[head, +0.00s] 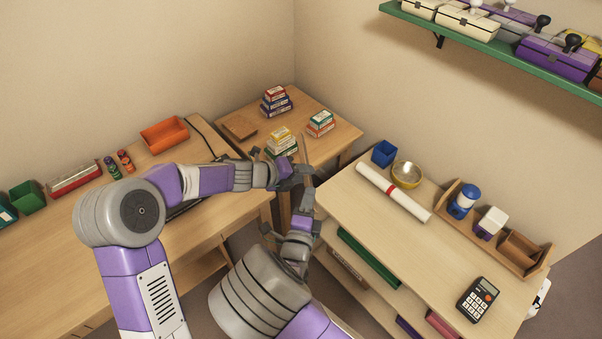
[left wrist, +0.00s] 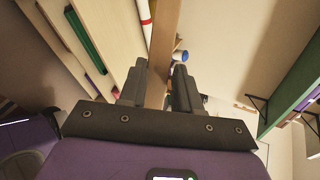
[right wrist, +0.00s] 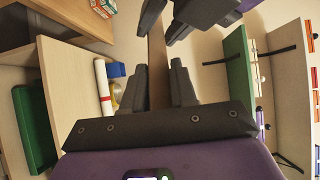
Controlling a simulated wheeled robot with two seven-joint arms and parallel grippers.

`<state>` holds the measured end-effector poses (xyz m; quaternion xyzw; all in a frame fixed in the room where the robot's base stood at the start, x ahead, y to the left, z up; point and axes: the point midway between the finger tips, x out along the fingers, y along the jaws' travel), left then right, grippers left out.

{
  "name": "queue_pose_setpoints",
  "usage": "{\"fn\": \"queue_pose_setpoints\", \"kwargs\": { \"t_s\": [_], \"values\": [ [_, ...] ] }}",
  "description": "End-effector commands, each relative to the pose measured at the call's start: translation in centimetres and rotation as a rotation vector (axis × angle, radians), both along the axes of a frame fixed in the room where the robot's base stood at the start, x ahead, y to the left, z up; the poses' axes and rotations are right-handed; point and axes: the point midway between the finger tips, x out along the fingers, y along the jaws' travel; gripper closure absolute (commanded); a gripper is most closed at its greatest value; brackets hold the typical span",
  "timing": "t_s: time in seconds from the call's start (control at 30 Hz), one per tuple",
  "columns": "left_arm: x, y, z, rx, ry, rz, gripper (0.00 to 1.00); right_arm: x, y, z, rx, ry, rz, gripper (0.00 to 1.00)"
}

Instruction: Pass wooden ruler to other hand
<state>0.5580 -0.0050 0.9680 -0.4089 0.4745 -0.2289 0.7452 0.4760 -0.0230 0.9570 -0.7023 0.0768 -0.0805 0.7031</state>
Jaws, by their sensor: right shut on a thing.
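The wooden ruler (left wrist: 165,35) is a long, flat brown strip held between my two grippers. It also shows in the right wrist view (right wrist: 158,75). My right gripper (head: 305,208) is shut on the ruler, below my left gripper in the head view. My left gripper (head: 298,172) is around the ruler further along it, with its fingers on either side and seemingly slightly apart from it. Both grippers are in the air over the gap between the desks. In the head view the arms and fingers hide most of the ruler.
The right desk (head: 400,250) holds a rolled paper (head: 393,191), a blue cup (head: 384,154), a yellow bowl (head: 407,174), a wooden rack (head: 537,262) and a calculator (head: 478,299). The corner table (head: 338,130) carries stacked boxes. A green shelf (head: 480,45) hangs upper right.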

Motion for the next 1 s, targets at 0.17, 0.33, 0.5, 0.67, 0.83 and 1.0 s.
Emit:
{"fn": "queue_pose_setpoints", "kwargs": {
  "t_s": [0.17, 0.33, 0.5, 0.67, 0.83, 1.0],
  "values": [
    [0.0, 0.0, 0.1, -0.001, -0.001, -0.002, 0.96, 0.0, 0.0, 0.0, 0.0, 0.002, 0.001, 1.0],
    [0.0, -0.1, 0.1, -0.002, -0.001, -0.002, 1.0, 0.0, 0.1, -0.1, -0.001, 0.002, 0.002, 0.56],
    [0.0, 0.0, 0.1, -0.001, -0.002, -0.001, 1.0, 0.0, 0.0, 0.0, -0.001, 0.002, 0.001, 0.43],
    [0.0, 0.0, 0.1, -0.001, 0.0, 0.0, 1.0, 0.0, 0.0, 0.0, 0.0, 0.001, 0.001, 0.43],
    [0.0, 0.0, 0.1, -0.001, 0.0, 0.0, 1.0, -1.0, 0.3, -0.1, 0.001, 0.003, 0.003, 0.43],
    [0.0, 0.0, 0.0, -0.001, 0.0, 0.0, 1.0, -4.1, 1.1, -0.1, 0.0, 0.003, 0.007, 0.43]
  ]
}}
